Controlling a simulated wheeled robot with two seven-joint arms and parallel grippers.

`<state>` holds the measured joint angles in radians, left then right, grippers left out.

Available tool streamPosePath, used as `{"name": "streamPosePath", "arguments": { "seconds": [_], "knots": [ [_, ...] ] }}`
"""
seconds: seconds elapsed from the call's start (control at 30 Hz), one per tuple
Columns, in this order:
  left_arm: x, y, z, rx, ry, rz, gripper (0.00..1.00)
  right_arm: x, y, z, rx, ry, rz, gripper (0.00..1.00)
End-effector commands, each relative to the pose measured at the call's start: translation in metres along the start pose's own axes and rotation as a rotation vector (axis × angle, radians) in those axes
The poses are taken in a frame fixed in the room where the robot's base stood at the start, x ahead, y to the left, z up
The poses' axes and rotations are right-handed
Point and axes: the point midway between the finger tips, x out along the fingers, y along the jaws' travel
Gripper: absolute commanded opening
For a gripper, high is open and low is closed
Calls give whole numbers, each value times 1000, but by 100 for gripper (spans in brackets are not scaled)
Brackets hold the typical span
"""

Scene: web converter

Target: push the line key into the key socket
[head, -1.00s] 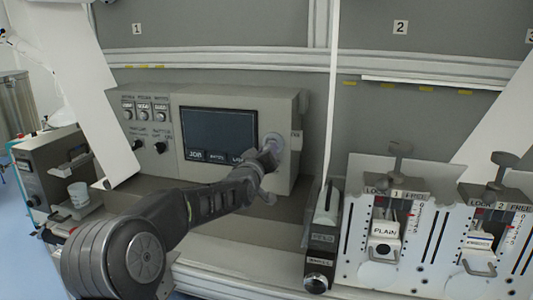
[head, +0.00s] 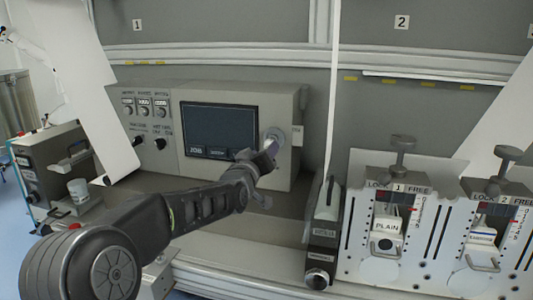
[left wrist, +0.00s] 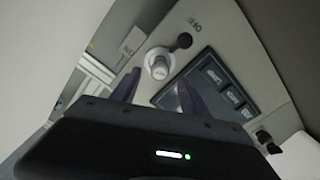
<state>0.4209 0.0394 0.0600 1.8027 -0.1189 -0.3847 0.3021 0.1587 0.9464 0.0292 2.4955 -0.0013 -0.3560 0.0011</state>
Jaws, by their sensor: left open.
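The grey control panel (head: 235,100) stands at the centre left in the head view, with a dark screen. A pale round piece (head: 272,137), apparently the line key at the key socket, is on its face to the right of the screen. In the left wrist view this piece (left wrist: 158,65) stands out between and beyond the fingers, beside a dark round spot (left wrist: 183,41). I cannot tell how deep it sits. My left gripper (head: 271,148) is open, just in front of the piece; its fingers (left wrist: 158,88) seem clear of it. My right gripper is not in view.
The screen (head: 220,127) and several knobs (head: 146,104) are left of the gripper. A thin white web (head: 333,70) hangs to the right. Numbered lock stations (head: 390,215) stand at the right.

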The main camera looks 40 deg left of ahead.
Motion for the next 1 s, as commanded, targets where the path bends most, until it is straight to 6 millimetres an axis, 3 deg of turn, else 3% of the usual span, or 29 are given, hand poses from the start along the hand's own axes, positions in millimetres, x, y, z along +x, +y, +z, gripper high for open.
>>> {"name": "streamPosePath", "arguments": {
  "seconds": [0.1, 0.3, 1.0],
  "knots": [
    [-20, -1, 1, 0, 2, 0, 53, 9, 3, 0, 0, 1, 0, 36],
    [-34, 0, 1, -1, 0, 0, 53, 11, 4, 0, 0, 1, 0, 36],
    [-34, 0, 1, -1, -1, 0, 53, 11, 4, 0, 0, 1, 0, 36]
  ]
}}
